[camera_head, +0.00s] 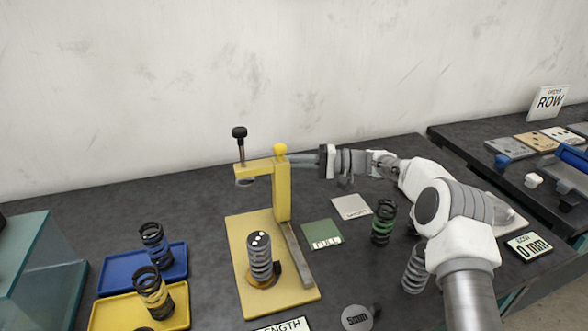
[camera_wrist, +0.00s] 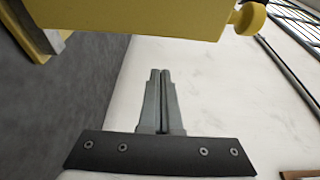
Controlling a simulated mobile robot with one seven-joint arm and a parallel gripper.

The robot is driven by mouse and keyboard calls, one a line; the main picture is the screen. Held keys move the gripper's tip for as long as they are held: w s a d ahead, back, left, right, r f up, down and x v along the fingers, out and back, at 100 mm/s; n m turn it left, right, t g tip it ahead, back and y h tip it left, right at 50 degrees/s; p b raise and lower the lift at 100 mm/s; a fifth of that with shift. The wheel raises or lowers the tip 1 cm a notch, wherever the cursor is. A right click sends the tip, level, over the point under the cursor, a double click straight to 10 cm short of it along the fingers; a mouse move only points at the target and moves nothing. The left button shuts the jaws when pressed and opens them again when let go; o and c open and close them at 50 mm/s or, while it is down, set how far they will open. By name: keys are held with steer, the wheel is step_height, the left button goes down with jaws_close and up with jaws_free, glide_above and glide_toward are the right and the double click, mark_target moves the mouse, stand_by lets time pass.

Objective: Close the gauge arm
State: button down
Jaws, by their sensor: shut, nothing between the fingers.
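The yellow gauge stands on a yellow base plate (camera_head: 238,247) near the middle of the table. Its gauge arm (camera_head: 254,168) reaches left from the top of the post (camera_head: 282,195). A black knob (camera_head: 239,135) stands on the arm's left end and a yellow ball (camera_head: 280,149) tops the post. A grey spring (camera_head: 259,262) with a dotted top stands upright on the base, in front of the arm. My gripper (camera_head: 290,159) is shut and empty, beside the post top on its right; contact is unclear. In the wrist view, the shut fingers (camera_wrist: 161,75) point at the yellow gauge part (camera_wrist: 135,15).
Blue (camera_head: 175,270) and yellow trays (camera_head: 175,312) with dark springs are at left. A green-black spring (camera_head: 383,222) and a grey spring (camera_head: 415,270) stand near my arm. A green card (camera_head: 322,235) and pale card (camera_head: 352,206) lie right of the gauge. The wall is behind.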

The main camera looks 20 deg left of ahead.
steer(key=shift+s+d, duration=1.3)
steer(key=shift+d, duration=0.25)
steer(key=s+d, duration=0.2)
steer(key=s, duration=0.1)
steer(key=shift+d+b, duration=0.2)
steer(key=shift+b, duration=0.2)
steer(key=shift+w, duration=0.1)
